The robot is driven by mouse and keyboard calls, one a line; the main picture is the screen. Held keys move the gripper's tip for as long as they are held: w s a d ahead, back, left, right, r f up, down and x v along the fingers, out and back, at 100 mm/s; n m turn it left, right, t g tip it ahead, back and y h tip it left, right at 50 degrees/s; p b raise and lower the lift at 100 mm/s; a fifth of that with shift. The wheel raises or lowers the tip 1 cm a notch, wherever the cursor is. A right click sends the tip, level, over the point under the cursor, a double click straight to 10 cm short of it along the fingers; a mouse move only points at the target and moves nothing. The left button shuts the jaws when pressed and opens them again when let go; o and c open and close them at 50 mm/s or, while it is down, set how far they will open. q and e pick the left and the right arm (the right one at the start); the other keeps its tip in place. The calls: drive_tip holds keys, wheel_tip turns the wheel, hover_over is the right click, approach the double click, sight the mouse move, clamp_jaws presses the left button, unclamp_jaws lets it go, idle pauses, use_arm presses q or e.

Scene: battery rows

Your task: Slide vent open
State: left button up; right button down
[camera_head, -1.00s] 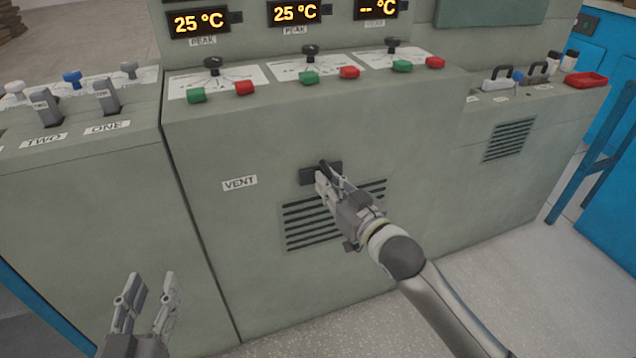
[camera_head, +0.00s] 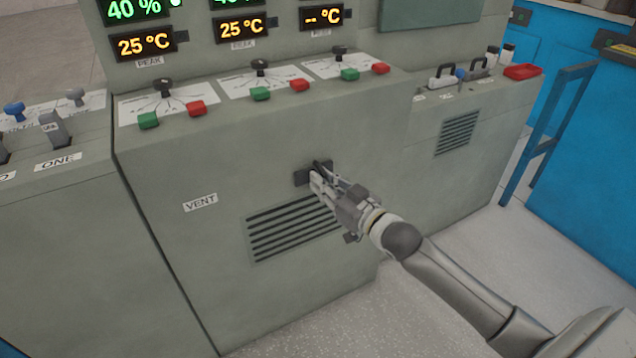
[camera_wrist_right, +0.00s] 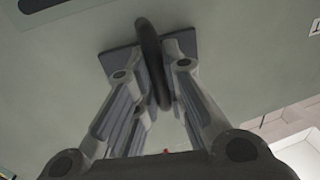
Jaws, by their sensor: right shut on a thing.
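The vent grille (camera_head: 280,232) is a set of dark slots in the front of the grey-green cabinet, right of the VENT label (camera_head: 200,203). A black vent handle (camera_head: 319,166) on a dark plate (camera_head: 301,178) sits above the grille, toward its right end. My right gripper (camera_head: 322,180) is shut on this handle and hides the grille's right part. In the right wrist view the dark handle (camera_wrist_right: 150,60) stands between the two fingers, with the plate (camera_wrist_right: 121,60) behind. My left gripper is out of view.
Green and red buttons and black knobs line the sloping panel (camera_head: 262,76) above. A second grille (camera_head: 458,134) and a red tray (camera_head: 522,72) are at the right. A blue frame (camera_head: 547,140) stands farther right. The floor (camera_head: 460,240) there is clear.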

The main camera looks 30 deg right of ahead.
drive_tip(key=shift+d+r, duration=0.25)
drive_tip(key=c, duration=1.5)
unclamp_jaws()
drive_tip(key=shift+d, duration=0.1)
drive_tip(key=shift+f, duration=0.1)
drive_tip(key=shift+s, duration=0.1)
drive_tip(key=v, duration=1.1)
drive_tip(key=shift+s+d, duration=0.1)
drive_tip(key=shift+s, duration=0.3)
